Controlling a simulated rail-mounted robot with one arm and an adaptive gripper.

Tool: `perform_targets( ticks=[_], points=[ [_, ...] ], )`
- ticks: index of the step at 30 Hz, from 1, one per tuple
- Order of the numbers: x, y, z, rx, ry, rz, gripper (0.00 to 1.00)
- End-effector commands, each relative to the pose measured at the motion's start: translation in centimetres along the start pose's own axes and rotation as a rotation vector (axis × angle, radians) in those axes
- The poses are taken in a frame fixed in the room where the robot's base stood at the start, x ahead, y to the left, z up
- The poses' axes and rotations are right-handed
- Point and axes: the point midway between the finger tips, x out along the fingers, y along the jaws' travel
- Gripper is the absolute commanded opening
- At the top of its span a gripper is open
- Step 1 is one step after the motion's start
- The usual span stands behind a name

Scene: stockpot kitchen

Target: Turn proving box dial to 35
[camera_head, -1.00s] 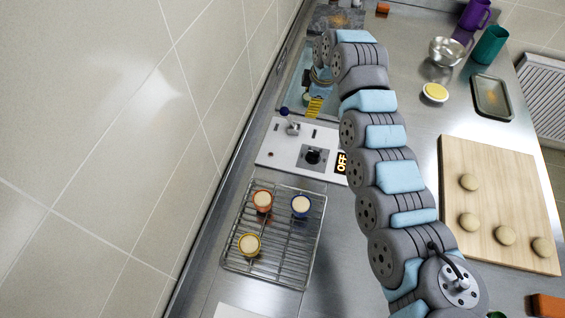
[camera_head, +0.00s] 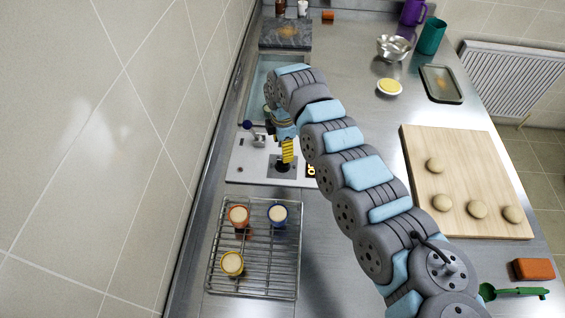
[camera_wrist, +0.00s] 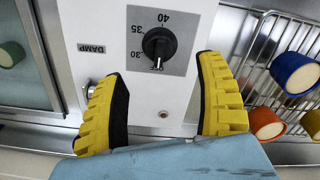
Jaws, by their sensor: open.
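The proving box (camera_head: 247,166) is a white panel by the wall, with a black dial (camera_wrist: 160,43) on a grey plate. Dial marks 30, 35 and 40 show rotated in the wrist view. A white tick on the knob points down in that picture, away from the 35. A lit display (camera_head: 311,170) shows amber letters, partly covered by my arm; it read OFF earlier. My gripper (camera_wrist: 158,75) is open and empty, its yellow fingers apart, with the dial beyond and between their tips. In the head view my gripper (camera_head: 287,151) hangs above the dial, partly hiding it.
A wire rack (camera_head: 257,272) with three filled cups stands in front of the box. A blue-knobbed lever (camera_head: 247,125) and metal fitting stand at the box's back left. A wooden board (camera_head: 465,160) with several dough balls lies right. The wall is close on the left.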

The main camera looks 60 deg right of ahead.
Motion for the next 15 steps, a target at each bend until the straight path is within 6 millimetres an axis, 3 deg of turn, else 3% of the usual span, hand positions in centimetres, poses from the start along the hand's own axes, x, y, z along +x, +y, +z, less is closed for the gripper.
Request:
perform_targets(
  ticks=[9,15],
  points=[
    [5.6,-0.1,-0.1,-0.001,0.002,-0.003,0.71],
    [7.6,0.0,-0.1,-0.002,0.000,0.001,0.71]
  ],
)
